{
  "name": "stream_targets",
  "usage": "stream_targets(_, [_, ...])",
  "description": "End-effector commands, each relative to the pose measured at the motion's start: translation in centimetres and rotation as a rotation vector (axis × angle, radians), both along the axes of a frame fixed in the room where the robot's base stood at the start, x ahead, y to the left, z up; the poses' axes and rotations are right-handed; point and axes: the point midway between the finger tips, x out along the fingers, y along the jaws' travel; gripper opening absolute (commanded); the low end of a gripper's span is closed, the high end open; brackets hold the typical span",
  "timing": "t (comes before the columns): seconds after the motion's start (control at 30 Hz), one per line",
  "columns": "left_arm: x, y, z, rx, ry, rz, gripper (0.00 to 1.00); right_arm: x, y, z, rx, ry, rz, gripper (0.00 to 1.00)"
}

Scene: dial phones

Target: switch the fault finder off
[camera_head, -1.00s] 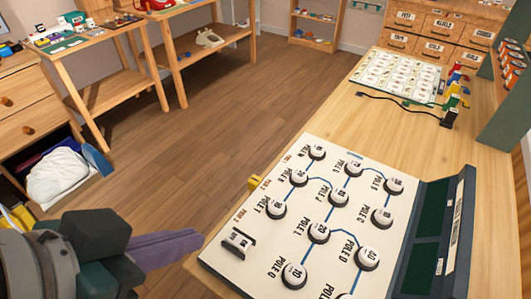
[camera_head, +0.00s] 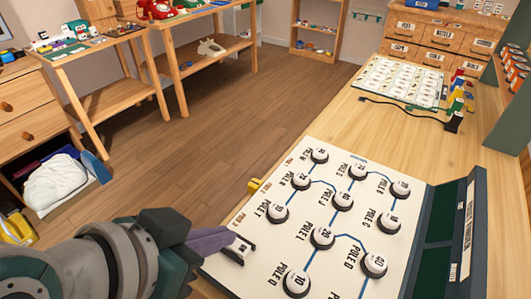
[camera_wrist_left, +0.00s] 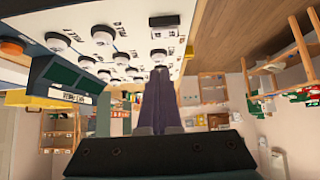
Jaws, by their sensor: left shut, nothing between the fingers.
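The fault finder (camera_head: 268,238) is a white board on the wooden table, with several round numbered pole knobs joined by blue lines. A small dark-framed switch with a white label (camera_head: 238,250) sits at its near left edge. It also appears to be the small rectangular block (camera_wrist_left: 163,20) at the top of the left wrist view. My left gripper (camera_head: 232,237) has its purple-grey fingers shut and empty, with the tips at the switch in the head view. I cannot tell whether they touch it. In the left wrist view the fingers (camera_wrist_left: 160,72) point toward the board. My right gripper is out of view.
A dark panel with green strips (camera_head: 437,240) borders the board's right side. A card with several pictures (camera_head: 398,80) and coloured clips (camera_head: 457,100) lie farther back on the table. A yellow piece (camera_head: 254,186) sits at the board's left edge. Open floor lies left of the table.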

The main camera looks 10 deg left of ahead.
Motion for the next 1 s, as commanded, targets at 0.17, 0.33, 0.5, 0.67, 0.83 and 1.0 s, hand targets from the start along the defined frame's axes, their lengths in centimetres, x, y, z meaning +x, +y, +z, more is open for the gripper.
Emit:
stream_targets(0.17, [2.5,-1.0,-2.9,-0.002,0.001,-0.001,0.0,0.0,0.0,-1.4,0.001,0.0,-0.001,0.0])
stream_targets(0.33, [2.2,-0.9,-5.4,-0.001,0.004,0.001,0.0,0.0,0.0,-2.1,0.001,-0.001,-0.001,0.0])
stream_targets(0.5, [2.2,-0.9,-6.4,0.0,0.001,0.001,0.0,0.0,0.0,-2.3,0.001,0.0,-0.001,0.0])
stream_targets(0.67, [2.2,-0.9,-6.5,0.0,0.001,0.001,0.0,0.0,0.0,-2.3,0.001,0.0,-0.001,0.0])
stream_targets(0.83, [2.2,-0.9,-6.4,0.0,0.001,0.001,0.0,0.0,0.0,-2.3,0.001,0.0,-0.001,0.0])
stream_targets(1.0, [2.2,-1.0,-7.0,0.0,0.001,0.0,0.0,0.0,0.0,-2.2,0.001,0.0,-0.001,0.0])
